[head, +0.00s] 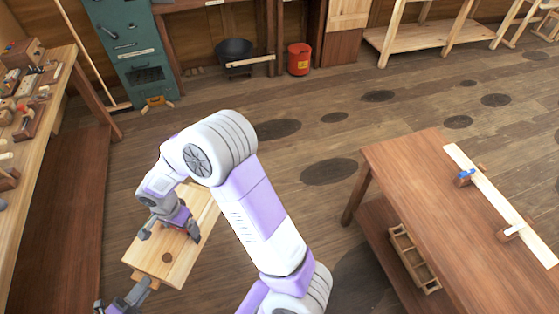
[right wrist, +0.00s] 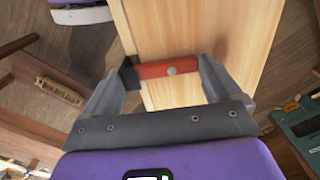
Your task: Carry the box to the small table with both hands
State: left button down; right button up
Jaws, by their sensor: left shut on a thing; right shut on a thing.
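The box (head: 180,262), of pale wood, is at the lower left in the head view, apart from any table. It fills the upper middle of the right wrist view (right wrist: 190,25). The small table (head: 425,185), brown with a lower shelf, stands at the right.
A pale strip (head: 500,205) with blocks lies along the small table's right side. A slatted crate (head: 412,258) sits on its shelf. A workbench (head: 45,130) with tools runs along the left. A green cabinet (head: 130,45) and red bucket (head: 299,59) stand behind. Floor between box and table is clear.

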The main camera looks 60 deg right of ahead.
aim_at(445, 225)
jog(key=z, duration=0.45)
jog(key=i, duration=0.7)
jog(key=z, duration=0.95)
jog(key=i, duration=0.5)
jog(key=z, duration=1.2)
jog(key=i, duration=0.45)
jog(key=z, duration=1)
jog(key=i, duration=0.65)
jog(key=z, duration=0.9)
jog(key=i, duration=0.6)
jog(key=z, duration=0.25)
